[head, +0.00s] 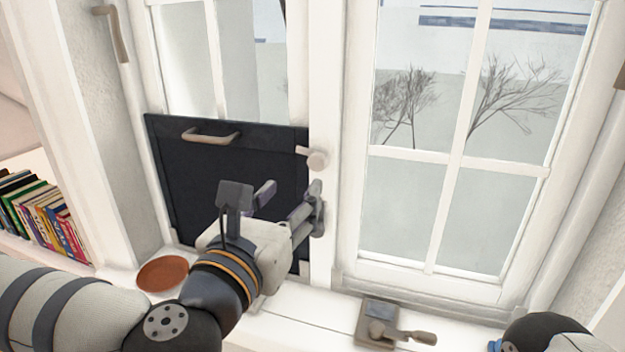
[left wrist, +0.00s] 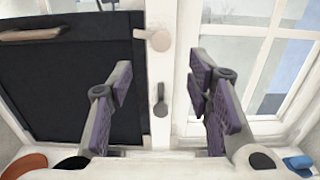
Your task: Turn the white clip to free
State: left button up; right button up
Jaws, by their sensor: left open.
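The white clip (head: 316,158) is pale, with a round knob on the window's middle post. In the left wrist view the clip (left wrist: 159,40) has its arm pointing left over the upper right edge of the dark panel (head: 182,165). A second, grey clip (left wrist: 160,103) sits lower on the post, its arm upright, beside the panel's edge. My left gripper (head: 287,194) is open and empty, in front of the post. In the left wrist view its fingers (left wrist: 160,82) stand either side of the post, below the white clip. My right gripper is not in view.
The panel has a tan handle (head: 211,137) at its top. A terracotta saucer (head: 168,274) lies on the sill at left, and books (head: 42,214) stand further left. A grey plate with a lever (head: 403,336) is on the sill at right. A window (head: 420,200) fills the right.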

aim_at(315, 164)
pick_arm(q)
jog(key=x, duration=1)
grip_shut()
